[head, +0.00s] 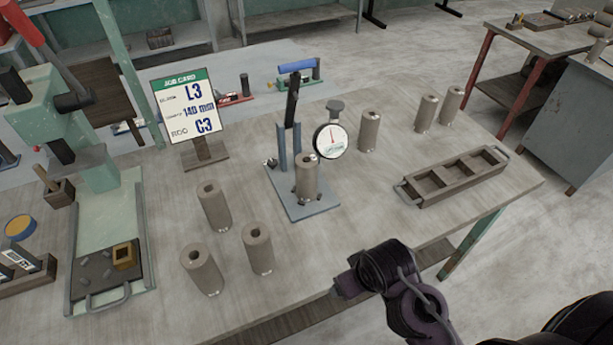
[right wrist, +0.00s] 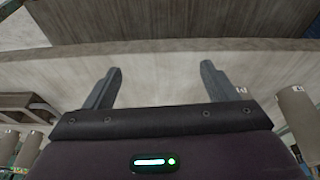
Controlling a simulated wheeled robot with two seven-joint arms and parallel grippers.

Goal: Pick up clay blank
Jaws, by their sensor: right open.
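Several grey-brown clay blanks, upright hollow cylinders, stand on the table. Three are at the front left: one blank (head: 214,207), a second (head: 202,269) and a third (head: 258,248). Another blank (head: 306,180) stands on the blue plate of a dial gauge stand (head: 315,207). One more (head: 369,131) stands behind the gauge, and two (head: 427,113) are at the back right. My right gripper (head: 340,289) is at the table's front edge, apart from the blanks. In the right wrist view its jaws (right wrist: 162,72) are open and empty. A blank (right wrist: 298,112) shows at that view's right edge. My left gripper is not in view.
A wooden compartment tray (head: 410,192) lies at the right; its compartments look empty. A job card (head: 190,105) reading L3, 140 mm, C3 stands at the back left. A green press (head: 85,140) is at the far left. The table between gauge and tray is clear.

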